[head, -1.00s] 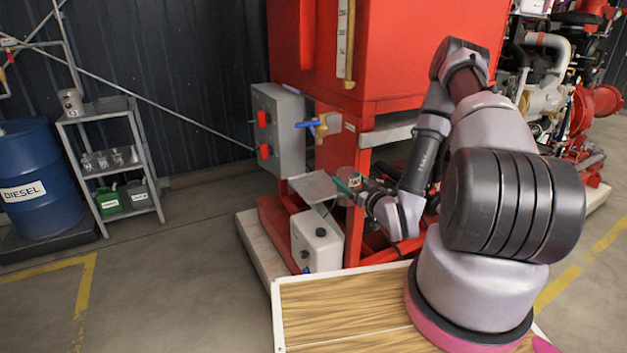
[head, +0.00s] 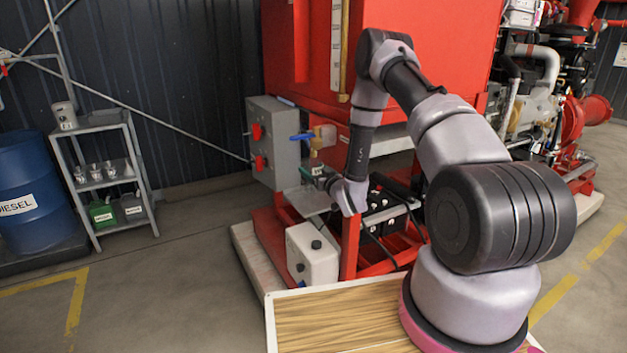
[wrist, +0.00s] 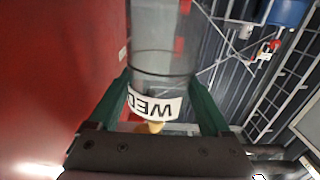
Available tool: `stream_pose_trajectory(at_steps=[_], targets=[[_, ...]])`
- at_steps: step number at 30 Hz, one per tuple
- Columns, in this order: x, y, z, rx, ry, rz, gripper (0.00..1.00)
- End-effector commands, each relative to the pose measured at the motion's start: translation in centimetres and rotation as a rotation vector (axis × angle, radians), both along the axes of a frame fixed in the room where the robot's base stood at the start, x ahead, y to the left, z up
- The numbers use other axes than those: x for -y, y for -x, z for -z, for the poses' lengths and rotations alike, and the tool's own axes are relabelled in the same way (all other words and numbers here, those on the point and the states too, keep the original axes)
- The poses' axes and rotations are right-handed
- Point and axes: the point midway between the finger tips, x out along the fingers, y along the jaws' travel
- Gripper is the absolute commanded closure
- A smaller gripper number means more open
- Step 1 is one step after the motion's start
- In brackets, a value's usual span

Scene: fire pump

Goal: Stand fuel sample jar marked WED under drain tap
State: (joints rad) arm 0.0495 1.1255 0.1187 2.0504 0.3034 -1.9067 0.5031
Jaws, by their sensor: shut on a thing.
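The clear jar (wrist: 165,50) is between my gripper's green fingers in the wrist view. Its white WED label (wrist: 154,104) reads upside down there. My gripper (head: 316,172) is shut on the jar, and in the head view it is just below the brass drain tap (head: 322,143) with the blue lever. Part of the brass tap (wrist: 150,127) shows past the jar in the wrist view. A small grey metal shelf (head: 309,203) lies below my gripper. The jar is small and hard to make out in the head view, so I cannot tell whether it touches the shelf.
A grey box with red knobs (head: 272,142) is left of the tap. The red tank (head: 420,65) rises behind it. A white container (head: 312,255) stands below the shelf. A rack (head: 104,180) with several jars and a blue drum (head: 30,195) stand at the left.

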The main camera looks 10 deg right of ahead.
Motion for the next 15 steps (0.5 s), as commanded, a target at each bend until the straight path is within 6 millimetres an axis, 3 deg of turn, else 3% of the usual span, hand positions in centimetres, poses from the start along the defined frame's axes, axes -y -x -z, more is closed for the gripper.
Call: stream_pose_trajectory(at_steps=[6, 15], targets=[[-0.1, 0.0, 3.3, 0.0, 0.001, -0.001, 0.83], [0.0, 0.0, 3.5, 0.002, 0.0, -0.001, 0.83]])
